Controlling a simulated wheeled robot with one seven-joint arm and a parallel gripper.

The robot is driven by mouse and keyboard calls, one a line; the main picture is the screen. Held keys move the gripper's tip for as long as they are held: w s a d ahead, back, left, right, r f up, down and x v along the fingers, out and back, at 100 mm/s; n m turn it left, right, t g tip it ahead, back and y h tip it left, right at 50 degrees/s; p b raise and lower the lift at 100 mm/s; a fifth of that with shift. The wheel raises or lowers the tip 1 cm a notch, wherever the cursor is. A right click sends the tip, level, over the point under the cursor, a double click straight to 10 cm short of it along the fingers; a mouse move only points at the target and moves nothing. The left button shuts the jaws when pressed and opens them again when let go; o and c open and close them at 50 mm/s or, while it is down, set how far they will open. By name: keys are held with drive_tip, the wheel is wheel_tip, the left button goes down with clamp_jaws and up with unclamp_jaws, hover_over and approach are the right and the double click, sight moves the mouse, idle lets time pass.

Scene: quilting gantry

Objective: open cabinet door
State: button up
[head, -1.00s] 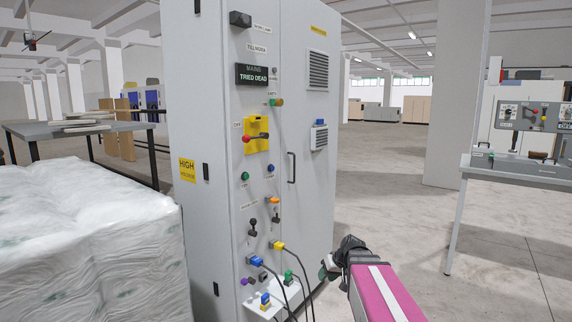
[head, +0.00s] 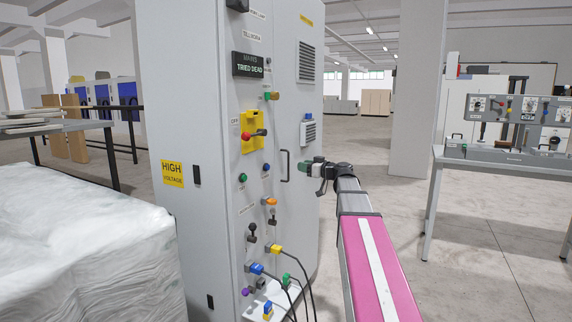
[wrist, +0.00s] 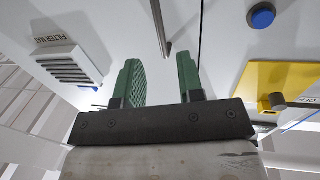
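The grey cabinet (head: 185,110) stands in the middle of the head view. Its door (head: 305,215) is the right-hand panel, with vents, and looks closed. A dark vertical bar handle (head: 285,167) sits near the door's left edge. My gripper (head: 303,168) is at handle height, just right of the handle. In the wrist view my gripper (wrist: 158,62) has two green fingers spread apart with nothing between them. The handle (wrist: 161,25) shows beyond the fingertips, lined up with the gap between them. The door seam (wrist: 200,35) runs beside it.
The panel left of the door carries a yellow switch plate (head: 253,132), knobs and plugged cables (head: 305,295). A wrapped white bale (head: 80,250) stands at the left. A bench (head: 480,168) with equipment stands at the right. Floor between cabinet and bench is clear.

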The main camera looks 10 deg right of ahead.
sight(288, 162)
drive_tip(key=x, duration=0.9)
clamp_jaws()
